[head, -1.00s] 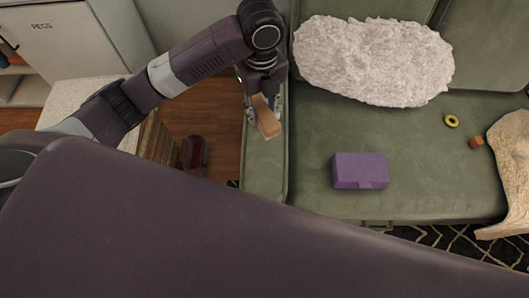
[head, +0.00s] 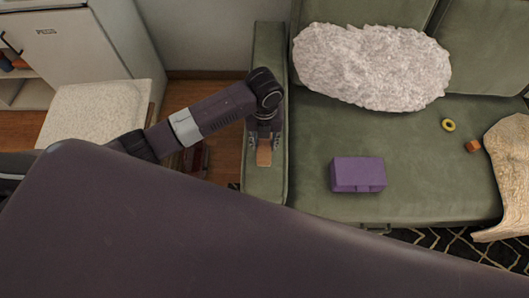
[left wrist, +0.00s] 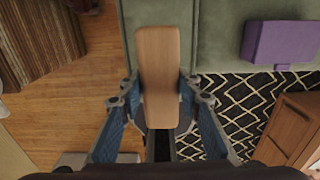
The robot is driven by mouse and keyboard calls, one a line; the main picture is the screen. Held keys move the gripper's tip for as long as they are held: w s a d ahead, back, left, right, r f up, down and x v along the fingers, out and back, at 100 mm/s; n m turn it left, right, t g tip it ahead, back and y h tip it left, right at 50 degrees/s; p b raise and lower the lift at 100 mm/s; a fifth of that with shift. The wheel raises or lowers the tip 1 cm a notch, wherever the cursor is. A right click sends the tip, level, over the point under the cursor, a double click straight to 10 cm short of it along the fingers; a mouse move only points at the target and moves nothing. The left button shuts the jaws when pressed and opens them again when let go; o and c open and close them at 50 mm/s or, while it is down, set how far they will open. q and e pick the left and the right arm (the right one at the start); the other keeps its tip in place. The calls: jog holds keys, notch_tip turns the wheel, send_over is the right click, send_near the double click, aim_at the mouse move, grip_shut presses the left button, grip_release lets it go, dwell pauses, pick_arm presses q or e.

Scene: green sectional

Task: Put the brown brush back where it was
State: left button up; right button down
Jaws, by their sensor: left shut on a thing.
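The brown brush (head: 264,152) shows as a flat wooden piece at the sofa's left armrest in the head view. In the left wrist view the brush (left wrist: 158,70) lies lengthwise between the fingers, its far end over the green armrest. My left gripper (head: 264,140) is shut on it; the fingers (left wrist: 160,98) press its two sides. I cannot tell whether the brush touches the armrest (head: 262,185). Its bristles are hidden. My right gripper is not in view.
A purple box (head: 358,174) sits on the green seat, with a yellow ring (head: 448,125) and a small orange-brown block (head: 473,146) farther right. A fluffy pale pillow (head: 372,66) leans at the back. A pale-topped side table (head: 100,112) stands left of the armrest.

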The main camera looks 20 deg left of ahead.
pick_arm(q)
notch_tip(320, 180, down, 8)
jog(key=shift+r, duration=0.1)
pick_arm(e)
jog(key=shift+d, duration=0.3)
pick_arm(q)
jog(key=shift+f, duration=0.25)
jog(key=o, duration=1.3)
jog(key=shift+o, duration=0.2)
jog(key=shift+r, duration=0.1)
